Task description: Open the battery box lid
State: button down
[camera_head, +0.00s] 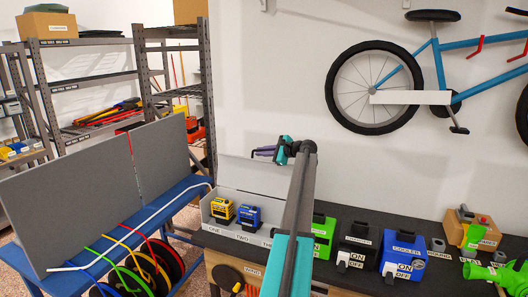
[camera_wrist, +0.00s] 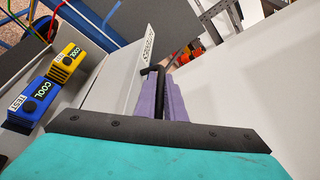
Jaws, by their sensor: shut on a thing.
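The battery box (camera_head: 226,228) is a pale grey box on the dark worktop, with a yellow battery (camera_head: 222,210) and a blue battery (camera_head: 248,216) in it. Both also show in the wrist view, yellow (camera_wrist: 66,64) and blue (camera_wrist: 36,104). Its pale lid (camera_head: 245,177) stands raised at the back of the box, and its panel and labelled edge show in the wrist view (camera_wrist: 118,80). My gripper (camera_head: 264,152) is at the lid's upper edge. Its purple fingers (camera_wrist: 168,92) are shut on a dark piece at the lid's edge, seemingly its handle. My arm hides the box's right part.
Right of the box, a green unit (camera_head: 323,238), a black charger (camera_head: 357,245) and a blue cooler (camera_head: 402,255) stand on the worktop. A blue bench (camera_head: 190,195) with grey panels (camera_head: 70,200) is at left. The white wall is close behind the lid.

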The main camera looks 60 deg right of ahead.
jog(key=shift+w, duration=0.15)
dwell(0.3)
jog(key=c, duration=1.8)
grip_release()
jog(key=shift+c, duration=0.2)
jog(key=shift+d, duration=0.1)
jog(key=shift+s, duration=0.25)
jog(key=b+v, duration=0.4)
jog(key=v, duration=0.9)
jog(key=shift+s, duration=0.3)
